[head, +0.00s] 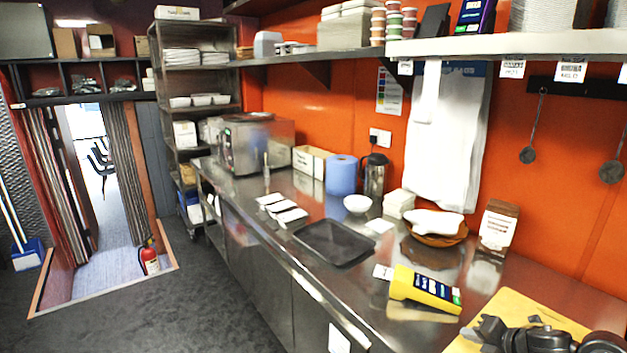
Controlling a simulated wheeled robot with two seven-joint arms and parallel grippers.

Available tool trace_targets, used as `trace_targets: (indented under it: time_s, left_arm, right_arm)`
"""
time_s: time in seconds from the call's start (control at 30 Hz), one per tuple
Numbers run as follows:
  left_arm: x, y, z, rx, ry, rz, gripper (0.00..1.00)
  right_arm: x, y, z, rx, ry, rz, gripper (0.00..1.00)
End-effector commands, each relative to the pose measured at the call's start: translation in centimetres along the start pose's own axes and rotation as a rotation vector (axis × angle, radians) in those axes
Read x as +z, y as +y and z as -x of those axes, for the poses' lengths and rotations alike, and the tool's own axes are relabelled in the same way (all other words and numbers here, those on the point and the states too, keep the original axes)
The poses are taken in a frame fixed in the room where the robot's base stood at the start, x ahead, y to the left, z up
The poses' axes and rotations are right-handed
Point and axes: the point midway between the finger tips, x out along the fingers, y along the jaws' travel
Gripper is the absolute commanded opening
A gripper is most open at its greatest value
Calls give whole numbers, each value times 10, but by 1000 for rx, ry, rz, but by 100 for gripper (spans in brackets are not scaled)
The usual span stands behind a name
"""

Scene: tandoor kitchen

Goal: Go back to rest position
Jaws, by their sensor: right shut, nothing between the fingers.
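My right gripper (480,331) is at the bottom right, shut and empty. It is over a yellow board (510,305) at the near end of the steel counter (300,238). I cannot tell if it touches the board. Part of my right arm shows beside it at the bottom right edge. My left gripper is not in view.
A yellow card terminal (425,289) lies left of the board. A black tray (334,241), a white bowl (357,204), a brown bowl (435,236) and a carton (498,227) stand farther along. Open floor (175,310) lies to the left; a fire extinguisher (149,258) stands by the doorway.

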Motion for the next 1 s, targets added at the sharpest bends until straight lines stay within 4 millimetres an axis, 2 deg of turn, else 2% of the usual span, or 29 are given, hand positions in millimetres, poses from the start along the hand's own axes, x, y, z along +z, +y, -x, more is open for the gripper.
trace_targets:
  time_s: [0.03,0.27,0.4,0.5,0.6,0.8,1.0]
  left_arm:
    - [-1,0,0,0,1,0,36]
    - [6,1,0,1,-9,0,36]
    - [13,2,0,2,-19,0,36]
    - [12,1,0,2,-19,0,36]
    - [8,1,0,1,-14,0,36]
    - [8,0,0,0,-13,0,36]
    - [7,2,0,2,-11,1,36]
  right_arm:
    - [-18,1,-6,8,8,-35,0]
    - [-101,10,-23,37,7,-311,0]
    - [-166,7,-20,21,-13,-624,0]
    - [-213,-8,-2,-38,-62,-954,0]
    - [-244,-30,21,-123,-133,-1240,0]
    - [-286,-73,65,-292,-271,-1626,0]
    - [-322,-107,108,-448,-410,-1904,0]
